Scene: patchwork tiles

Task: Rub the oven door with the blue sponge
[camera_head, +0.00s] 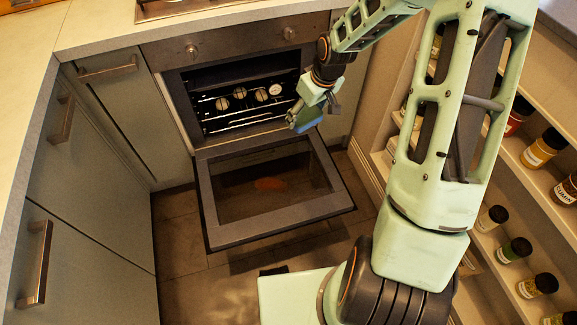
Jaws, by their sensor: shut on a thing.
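The oven (240,92) is set in the counter front, and its cavity shows racks with several round pale items. The oven door (214,223) is hinged open downward, with a dark frame around a glass panel. My gripper (297,122) is at the right side of the oven opening, above the far right part of the door. It is shut on the blue sponge (309,118), which is partly hidden by the fingers. I cannot tell whether the sponge touches the door. A reddish-brown oval patch (270,184) shows in the door glass.
Grey cabinets with handles (38,262) stand on the left. A shelf rack with several spice jars (543,148) stands on the right, close to my arm. Tiled floor (180,240) is clear left of the door. A counter (110,22) runs above the oven.

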